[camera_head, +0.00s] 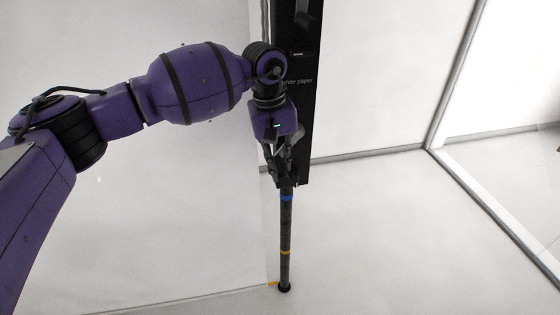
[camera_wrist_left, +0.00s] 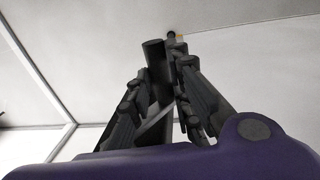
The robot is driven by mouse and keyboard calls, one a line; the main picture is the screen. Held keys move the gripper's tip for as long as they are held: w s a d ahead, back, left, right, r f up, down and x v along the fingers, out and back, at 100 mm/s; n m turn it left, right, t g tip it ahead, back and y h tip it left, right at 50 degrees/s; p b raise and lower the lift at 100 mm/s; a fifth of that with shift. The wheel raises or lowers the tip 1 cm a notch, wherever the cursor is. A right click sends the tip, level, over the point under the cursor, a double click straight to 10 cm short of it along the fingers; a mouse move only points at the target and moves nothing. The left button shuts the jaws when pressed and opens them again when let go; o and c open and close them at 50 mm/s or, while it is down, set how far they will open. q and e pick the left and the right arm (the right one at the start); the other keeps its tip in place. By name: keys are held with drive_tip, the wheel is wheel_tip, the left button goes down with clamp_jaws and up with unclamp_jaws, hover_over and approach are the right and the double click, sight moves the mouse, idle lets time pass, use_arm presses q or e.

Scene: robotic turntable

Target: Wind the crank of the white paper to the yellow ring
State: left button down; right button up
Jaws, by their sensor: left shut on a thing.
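The black column labelled "white paper" (camera_head: 302,130) stands upright at the top middle of the head view. A thin dark pole (camera_head: 285,225) runs down beside it, with a blue ring (camera_head: 287,198) above a yellow ring (camera_head: 285,253). The white paper (camera_head: 190,220) hangs to the left, its lower edge near the pole's foot. My left gripper (camera_head: 284,178) is in front of the column, just above the blue ring. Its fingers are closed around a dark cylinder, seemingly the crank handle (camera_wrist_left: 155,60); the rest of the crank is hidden. My right gripper is not in view.
A small yellow tab (camera_head: 272,284) sits at the paper's lower corner beside the pole's foot (camera_head: 284,288). A framed white panel (camera_head: 385,70) stands behind at the right. The pale floor (camera_head: 390,230) right of the pole is clear.

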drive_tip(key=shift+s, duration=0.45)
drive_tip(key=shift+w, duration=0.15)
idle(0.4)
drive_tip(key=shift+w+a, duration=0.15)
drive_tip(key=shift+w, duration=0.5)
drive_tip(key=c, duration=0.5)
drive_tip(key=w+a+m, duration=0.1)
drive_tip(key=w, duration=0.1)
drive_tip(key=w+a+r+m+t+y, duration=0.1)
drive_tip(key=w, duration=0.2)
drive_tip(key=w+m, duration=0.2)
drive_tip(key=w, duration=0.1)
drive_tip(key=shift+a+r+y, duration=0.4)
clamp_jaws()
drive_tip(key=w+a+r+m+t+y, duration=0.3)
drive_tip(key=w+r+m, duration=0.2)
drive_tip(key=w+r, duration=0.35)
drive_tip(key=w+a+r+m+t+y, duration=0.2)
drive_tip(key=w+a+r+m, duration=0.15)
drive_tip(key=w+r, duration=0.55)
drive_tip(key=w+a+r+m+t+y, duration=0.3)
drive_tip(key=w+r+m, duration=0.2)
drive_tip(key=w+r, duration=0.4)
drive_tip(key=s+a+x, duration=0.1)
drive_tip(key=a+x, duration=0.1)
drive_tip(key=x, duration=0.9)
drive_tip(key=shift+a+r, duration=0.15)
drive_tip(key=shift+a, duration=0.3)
